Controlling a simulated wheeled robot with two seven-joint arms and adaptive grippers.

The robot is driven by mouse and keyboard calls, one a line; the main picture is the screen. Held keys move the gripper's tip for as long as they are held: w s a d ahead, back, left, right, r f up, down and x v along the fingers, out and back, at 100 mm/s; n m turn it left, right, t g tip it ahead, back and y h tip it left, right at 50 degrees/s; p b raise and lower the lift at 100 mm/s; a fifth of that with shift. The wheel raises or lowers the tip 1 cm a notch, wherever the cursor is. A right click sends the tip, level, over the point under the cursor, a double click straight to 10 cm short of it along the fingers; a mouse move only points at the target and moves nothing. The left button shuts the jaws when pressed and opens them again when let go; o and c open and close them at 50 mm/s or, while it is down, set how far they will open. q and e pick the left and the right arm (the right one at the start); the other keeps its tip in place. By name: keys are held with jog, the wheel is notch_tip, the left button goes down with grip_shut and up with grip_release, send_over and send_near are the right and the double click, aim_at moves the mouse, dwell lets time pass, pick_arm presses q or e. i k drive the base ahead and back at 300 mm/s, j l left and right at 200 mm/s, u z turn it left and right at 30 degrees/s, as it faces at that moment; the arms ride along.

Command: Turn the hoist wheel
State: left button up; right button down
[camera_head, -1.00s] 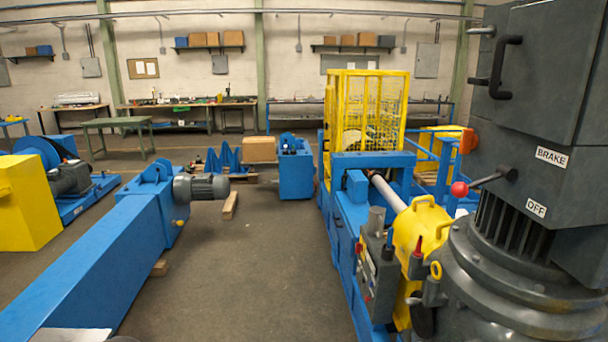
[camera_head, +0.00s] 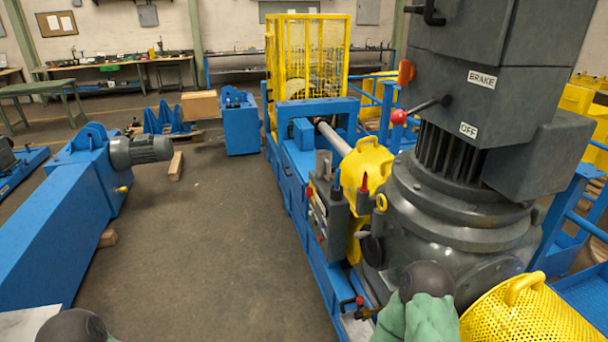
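I cannot make out a hoist wheel. The large grey drive machine (camera_head: 455,185) stands at the right, with plates reading BRAKE (camera_head: 481,79) and OFF (camera_head: 468,130). A lever with a red knob (camera_head: 399,117) sticks out from its left side. A yellow housing with a handle (camera_head: 366,170) sits on the shaft (camera_head: 333,138) beside it. Neither gripper's fingers show. Dark rounded parts at the bottom left and bottom right may be parts of my arms. Whether anything is held is hidden.
A blue machine frame (camera_head: 290,185) runs along the centre, with a yellow mesh cage (camera_head: 315,60) behind. A blue beam with a grey motor (camera_head: 140,150) lies at left. A perforated yellow guard (camera_head: 530,315) is at the lower right. The floor between beam and frame is clear.

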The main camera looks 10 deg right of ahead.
aim_at(371, 248)
jog(key=z, duration=3.35)
jog(key=l+u, duration=0.1)
jog(key=u, duration=2.35)
jog(key=j+z, duration=0.1)
jog(key=z, duration=0.3)
jog(key=i+j+z, duration=0.4)
jog(key=j, duration=0.15)
jog(key=j+z, duration=0.25)
jog(key=i+j+z, duration=0.2)
jog(key=j, duration=0.2)
jog(key=k, duration=0.05)
